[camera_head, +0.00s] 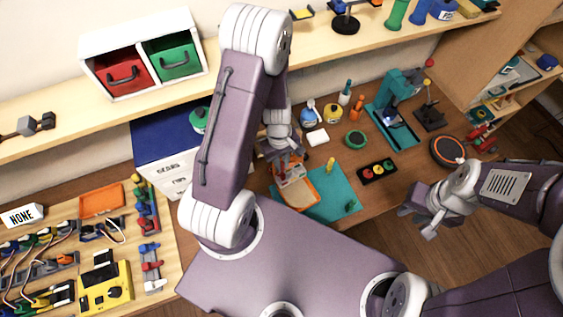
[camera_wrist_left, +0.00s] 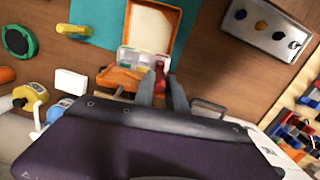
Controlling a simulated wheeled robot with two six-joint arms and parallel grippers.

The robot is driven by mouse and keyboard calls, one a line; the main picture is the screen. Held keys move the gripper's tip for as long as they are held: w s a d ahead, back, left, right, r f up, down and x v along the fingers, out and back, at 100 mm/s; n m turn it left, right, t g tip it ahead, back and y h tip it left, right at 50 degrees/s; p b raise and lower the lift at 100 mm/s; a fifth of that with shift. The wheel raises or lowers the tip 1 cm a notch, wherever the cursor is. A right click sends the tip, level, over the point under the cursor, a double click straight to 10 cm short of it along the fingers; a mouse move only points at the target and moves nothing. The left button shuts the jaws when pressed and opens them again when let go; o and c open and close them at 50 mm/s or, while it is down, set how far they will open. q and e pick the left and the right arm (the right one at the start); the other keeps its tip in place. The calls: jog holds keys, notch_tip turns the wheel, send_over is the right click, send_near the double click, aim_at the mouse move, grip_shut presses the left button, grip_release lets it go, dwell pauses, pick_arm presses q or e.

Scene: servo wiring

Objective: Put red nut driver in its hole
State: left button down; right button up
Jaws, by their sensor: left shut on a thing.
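My left gripper (camera_wrist_left: 160,88) is shut on a red thing (camera_wrist_left: 159,72), seemingly the red nut driver; only its small red end shows between the fingertips. It is over the compartments of an open orange case (camera_wrist_left: 128,76). In the head view the left gripper (camera_head: 284,163) is partly hidden by my own arm. A grey metal plate (camera_wrist_left: 285,42) with several round dark and orange spots, possibly holes, lies at the upper right of the wrist view.
A black panel with coloured buttons (camera_head: 377,172), bottles and a green ring (camera_head: 355,139) stand nearby.

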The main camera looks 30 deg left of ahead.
pick_arm(q)
jog(key=shift+f+b, duration=0.55)
jog(key=shift+f, duration=0.15)
jog(key=c, duration=1.3)
grip_release()
jog(key=o, duration=0.5)
jog(key=shift+r, duration=0.1)
jog(key=r+p, duration=0.7)
jog(key=shift+w+a, duration=0.15)
jog(key=shift+a, duration=0.05)
jog(key=shift+f, duration=0.1)
